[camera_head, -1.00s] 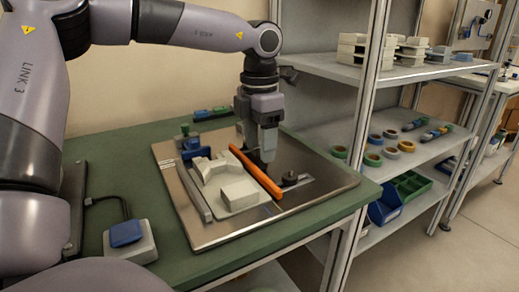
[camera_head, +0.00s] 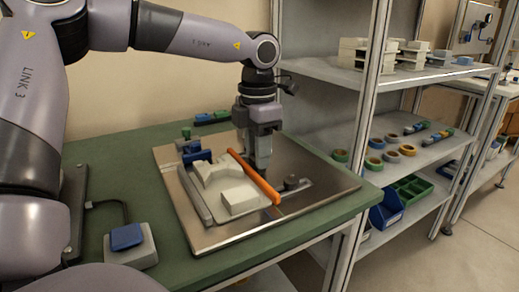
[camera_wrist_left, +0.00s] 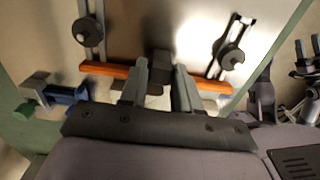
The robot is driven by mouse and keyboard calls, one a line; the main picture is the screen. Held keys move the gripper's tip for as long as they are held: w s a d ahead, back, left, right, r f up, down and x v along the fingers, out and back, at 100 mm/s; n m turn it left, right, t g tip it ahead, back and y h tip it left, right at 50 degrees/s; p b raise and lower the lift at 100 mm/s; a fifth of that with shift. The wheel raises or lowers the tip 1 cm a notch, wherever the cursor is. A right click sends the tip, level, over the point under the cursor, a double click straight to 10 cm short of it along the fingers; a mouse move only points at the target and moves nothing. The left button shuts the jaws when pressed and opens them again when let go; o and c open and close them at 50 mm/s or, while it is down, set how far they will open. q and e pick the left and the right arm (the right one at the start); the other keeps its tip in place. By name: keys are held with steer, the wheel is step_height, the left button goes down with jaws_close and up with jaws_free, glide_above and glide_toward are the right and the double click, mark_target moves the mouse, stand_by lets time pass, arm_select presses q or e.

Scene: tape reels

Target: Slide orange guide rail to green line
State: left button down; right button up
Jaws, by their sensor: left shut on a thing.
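The orange guide rail (camera_head: 252,179) lies across the metal board (camera_head: 220,236), beside the pale grey blocks (camera_head: 238,198). It also shows in the wrist view (camera_wrist_left: 100,69), running behind my fingers. My left gripper (camera_head: 263,168) points down at the middle of the rail, on its right side. In the wrist view its fingers (camera_wrist_left: 165,84) are closed around a dark block (camera_wrist_left: 156,71) at the rail. The fingers hide part of the rail. I cannot make out the green line in either view. My right gripper is out of view.
Slotted brackets with dark knobs (camera_wrist_left: 88,31) (camera_wrist_left: 231,57) sit at the rail's ends. A blue clamp (camera_head: 194,153) stands at the board's far left. A blue-topped box (camera_head: 127,238) is on the green table. A shelf with tape rolls (camera_head: 375,163) stands to the right.

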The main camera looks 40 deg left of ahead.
arm_select(q)
steer(key=c, duration=0.8)
jaws_free()
steer(key=shift+r+p, duration=0.8)
steer(key=shift+r, duration=2.8)
